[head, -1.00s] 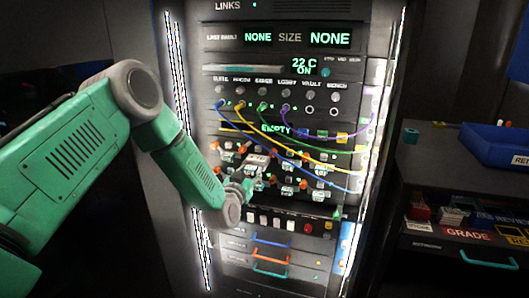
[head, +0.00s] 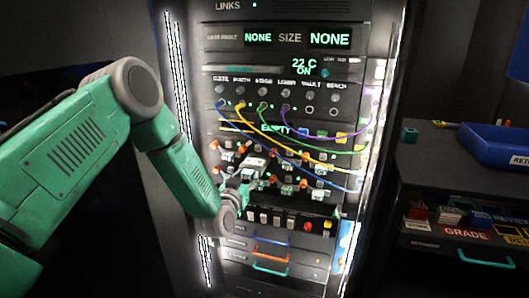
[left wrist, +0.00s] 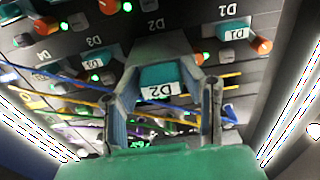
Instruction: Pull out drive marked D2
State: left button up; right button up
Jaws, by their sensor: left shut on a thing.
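The drive marked D2 (left wrist: 159,77) shows in the left wrist view with a teal front and a white label, upside down in the picture. My left gripper (left wrist: 162,88) is shut on its front, one finger at each side. The drive's front stands out toward my wrist from the drive panel, where a second D2 marking (left wrist: 150,25) shows. I cannot tell how far its back end is still inside. In the head view my left gripper (head: 243,181) is at the left of the drive rows and hides part of them. My right gripper is not in view.
Drive D1 (left wrist: 235,32) is beside D2, with orange knobs and green lights around. Blue, yellow, green and purple cables (head: 300,150) hang across the rack front close to the gripper. A blue bin (head: 495,146) stands on the counter at the right.

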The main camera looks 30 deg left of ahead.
pick_arm(q)
jog(key=shift+p+v, duration=1)
jog(key=shift+v, duration=2.35)
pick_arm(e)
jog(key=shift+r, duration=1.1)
